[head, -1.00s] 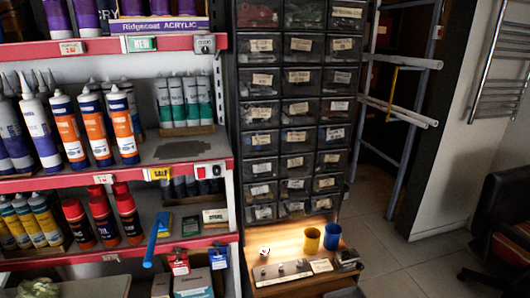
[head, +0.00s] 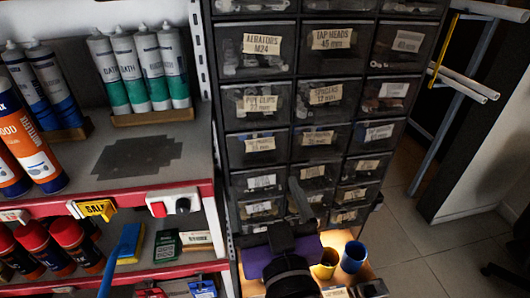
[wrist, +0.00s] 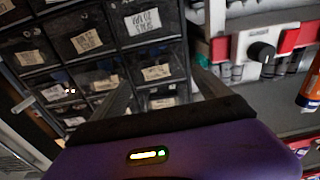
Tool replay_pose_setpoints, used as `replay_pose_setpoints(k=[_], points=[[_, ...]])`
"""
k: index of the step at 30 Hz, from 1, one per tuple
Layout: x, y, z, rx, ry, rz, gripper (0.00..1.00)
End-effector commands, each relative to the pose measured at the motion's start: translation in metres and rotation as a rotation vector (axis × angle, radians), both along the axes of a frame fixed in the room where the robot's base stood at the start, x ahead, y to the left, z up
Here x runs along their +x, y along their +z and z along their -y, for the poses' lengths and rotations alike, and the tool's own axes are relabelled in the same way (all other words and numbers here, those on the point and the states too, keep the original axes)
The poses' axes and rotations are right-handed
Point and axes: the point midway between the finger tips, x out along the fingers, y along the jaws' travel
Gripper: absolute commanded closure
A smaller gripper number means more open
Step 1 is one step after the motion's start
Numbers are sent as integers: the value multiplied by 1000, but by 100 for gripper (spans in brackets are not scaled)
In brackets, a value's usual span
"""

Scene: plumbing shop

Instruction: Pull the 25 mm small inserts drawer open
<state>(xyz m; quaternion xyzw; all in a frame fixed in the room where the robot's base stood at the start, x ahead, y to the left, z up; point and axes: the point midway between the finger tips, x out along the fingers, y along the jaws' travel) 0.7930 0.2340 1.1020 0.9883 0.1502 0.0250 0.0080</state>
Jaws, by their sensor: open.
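The drawer cabinet (head: 221,110) stands in the middle of the head view, with dark see-through drawers and paper labels. The lower labels are too small or blurred to read, so I cannot tell which drawer is the 25 mm small inserts one. All the drawers I see look shut. My gripper (head: 297,195) is in front of the lower middle drawers, with one finger clearly visible. In the wrist view my gripper (wrist: 164,88) is open, its two fingers apart and pointing at the lower drawer fronts. Nothing shows between the fingers.
A yellow cup (head: 325,266) and a blue cup (head: 354,257) stand on the wooden surface below the drawers. Clear floor (head: 400,235) lies to the right.

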Motion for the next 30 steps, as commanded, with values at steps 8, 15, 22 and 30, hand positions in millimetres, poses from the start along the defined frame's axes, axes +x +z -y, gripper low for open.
replay_pose_setpoints(k=[8, 15, 22, 30], points=[[7, -12, 4, 7, -23, -53, 13], [39, -11, -5, 8, -24, -52, 13], [68, -11, -13, 8, -22, -52, 13], [77, -12, -16, 9, -22, -52, 13]])
